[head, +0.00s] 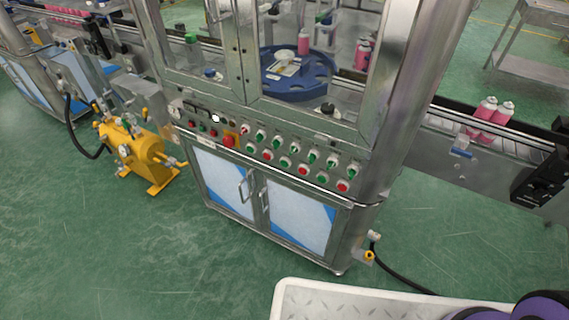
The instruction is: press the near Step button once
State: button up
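The crimping machine's control panel (262,146) runs across the front of the steel cabinet in the middle of the head view. It carries several green and red knobs or buttons in slanting rows. A pale round button (215,119) and a larger red button (229,141) sit toward its left end. A red button (342,186) is at the lower right end. The labels are too small to read, so I cannot tell which one is the near Step button. My gripper is not in view, and nothing is seen touching the panel.
Cabinet doors (300,213) with handles lie below the panel. A blue rotary table (297,84) is behind the glass above. A conveyor (440,130) with pink cans (490,118) extends right. A yellow pump (137,153) stands left. A black hose (405,283) lies on the otherwise open green floor.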

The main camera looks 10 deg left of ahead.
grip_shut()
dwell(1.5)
